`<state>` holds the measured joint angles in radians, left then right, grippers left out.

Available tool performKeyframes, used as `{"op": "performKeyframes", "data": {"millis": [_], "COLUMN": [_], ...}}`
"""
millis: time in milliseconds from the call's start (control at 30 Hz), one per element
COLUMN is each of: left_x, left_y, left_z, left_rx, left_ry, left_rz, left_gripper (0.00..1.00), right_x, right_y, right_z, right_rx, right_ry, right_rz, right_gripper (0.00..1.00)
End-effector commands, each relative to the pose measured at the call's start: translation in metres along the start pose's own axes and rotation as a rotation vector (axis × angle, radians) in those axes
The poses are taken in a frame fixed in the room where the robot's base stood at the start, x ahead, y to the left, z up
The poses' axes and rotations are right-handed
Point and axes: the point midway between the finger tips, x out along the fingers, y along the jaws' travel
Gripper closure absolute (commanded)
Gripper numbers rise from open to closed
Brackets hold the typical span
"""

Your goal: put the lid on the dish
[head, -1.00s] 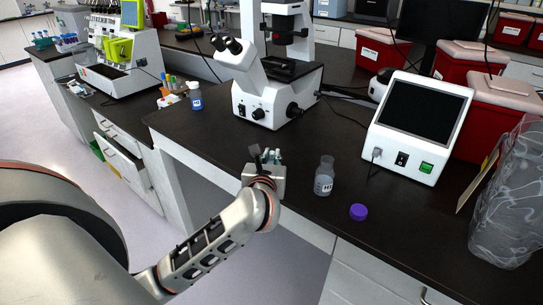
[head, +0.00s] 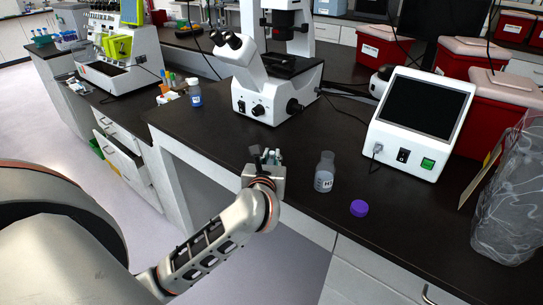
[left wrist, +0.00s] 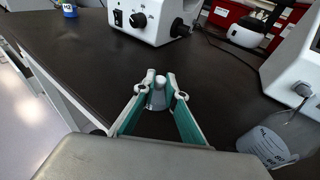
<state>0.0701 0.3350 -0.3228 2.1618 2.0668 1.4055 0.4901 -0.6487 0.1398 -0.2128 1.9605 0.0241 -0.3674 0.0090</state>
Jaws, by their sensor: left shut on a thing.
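My left gripper (head: 266,157) is over the near edge of the dark bench, in front of the microscope. Its fingertips are close together, also in the left wrist view (left wrist: 155,80), shut on a small pale grey thing (left wrist: 156,98). Only part of that thing shows, and I cannot tell whether it is the lid. A thin dark grey piece (head: 255,152) shows beside the fingers in the head view. I cannot make out a dish in either view. My right gripper is not in view.
A bottle marked H1 (head: 324,173) and a purple cap (head: 358,208) are on the bench to the right of my gripper. Bare bench lies between.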

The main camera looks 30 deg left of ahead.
Motion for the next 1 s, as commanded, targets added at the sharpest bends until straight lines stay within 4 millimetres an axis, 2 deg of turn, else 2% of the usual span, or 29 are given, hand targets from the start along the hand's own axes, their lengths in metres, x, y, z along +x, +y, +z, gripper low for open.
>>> {"op": "performKeyframes", "data": {"millis": [167, 200, 233, 267, 533, 667, 1000], "left_x": [0.000, 0.000, 0.000, 0.000, -0.001, -0.010, -0.075], "left_y": [0.000, 0.000, 0.000, 0.000, 0.000, -0.001, 0.000], "left_z": [-0.002, -0.002, -0.002, -0.002, -0.003, -0.004, -0.002], "left_rx": [0.000, 0.000, 0.000, 0.000, 0.000, 0.000, -0.004], "left_ry": [0.003, 0.003, 0.003, 0.004, 0.005, 0.007, 0.004], "left_rz": [0.000, 0.000, 0.000, 0.000, 0.000, -0.002, -0.002], "left_gripper": [1.00, 0.78, 0.71, 0.69, 0.69, 0.69, 0.69], "right_x": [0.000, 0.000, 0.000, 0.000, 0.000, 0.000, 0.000], "right_y": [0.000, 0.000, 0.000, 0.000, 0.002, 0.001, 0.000], "right_z": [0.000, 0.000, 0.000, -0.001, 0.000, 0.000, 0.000], "right_rx": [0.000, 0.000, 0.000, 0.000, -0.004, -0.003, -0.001], "right_ry": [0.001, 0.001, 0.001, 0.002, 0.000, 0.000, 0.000], "right_rz": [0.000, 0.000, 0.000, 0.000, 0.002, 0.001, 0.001], "right_gripper": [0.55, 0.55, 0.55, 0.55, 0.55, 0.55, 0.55]}}
